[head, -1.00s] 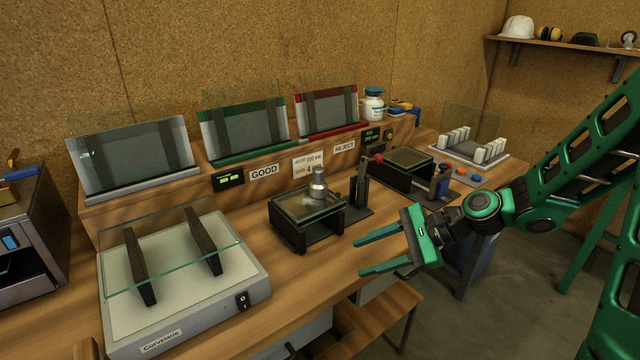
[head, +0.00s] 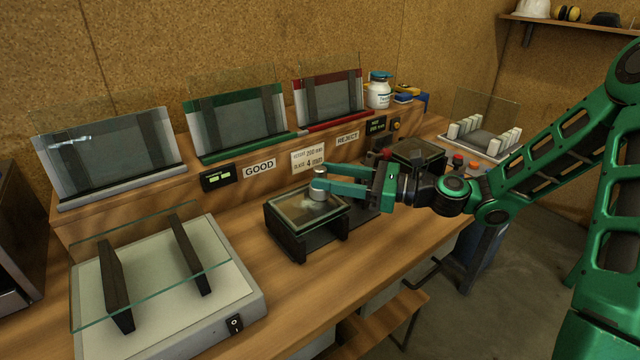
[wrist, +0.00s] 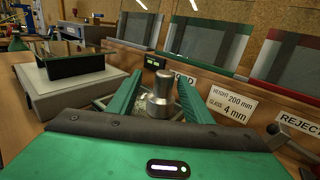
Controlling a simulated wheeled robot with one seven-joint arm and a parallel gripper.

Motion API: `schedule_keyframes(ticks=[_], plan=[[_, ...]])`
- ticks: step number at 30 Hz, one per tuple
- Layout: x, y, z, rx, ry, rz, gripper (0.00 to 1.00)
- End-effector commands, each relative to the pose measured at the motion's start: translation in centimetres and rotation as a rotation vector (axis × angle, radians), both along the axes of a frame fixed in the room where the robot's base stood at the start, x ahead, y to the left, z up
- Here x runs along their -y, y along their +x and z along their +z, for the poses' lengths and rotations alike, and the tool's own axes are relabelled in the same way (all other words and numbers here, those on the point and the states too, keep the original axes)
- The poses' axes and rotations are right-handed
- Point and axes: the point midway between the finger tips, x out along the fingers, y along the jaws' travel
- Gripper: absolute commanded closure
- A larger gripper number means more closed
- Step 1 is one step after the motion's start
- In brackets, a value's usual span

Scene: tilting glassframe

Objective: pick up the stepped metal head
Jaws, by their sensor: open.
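The stepped metal head (head: 319,186) is a small silvery cylinder with a narrower top, standing upright on the glass-topped black fixture (head: 290,238) in the head view. In the wrist view the metal head (wrist: 157,98) stands between the two green fingers. My gripper (head: 325,184) is open and reaches in from the right, its fingers level with the head, one on each side. The wrist view shows gaps between my gripper (wrist: 156,92) and the head. In the head view the near finger hides part of the head.
A grey light box (head: 170,318) with a glass pane on dark bars stands at left. A second dark fixture (head: 418,155) sits behind my gripper. Slanted racks, including the green one (head: 236,119), stand along the back. The bench front (head: 330,285) is bare.

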Motion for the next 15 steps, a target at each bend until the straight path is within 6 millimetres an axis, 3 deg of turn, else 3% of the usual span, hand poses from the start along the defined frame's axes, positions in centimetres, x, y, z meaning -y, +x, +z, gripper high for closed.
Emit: schedule_keyframes(ticks=[8, 15], plan=[[-1.3, 1.0, -0.1, 0.002, -0.002, -0.01, 0.54], [-3.9, 2.4, -0.7, 0.002, -0.001, -0.01, 0.54]])
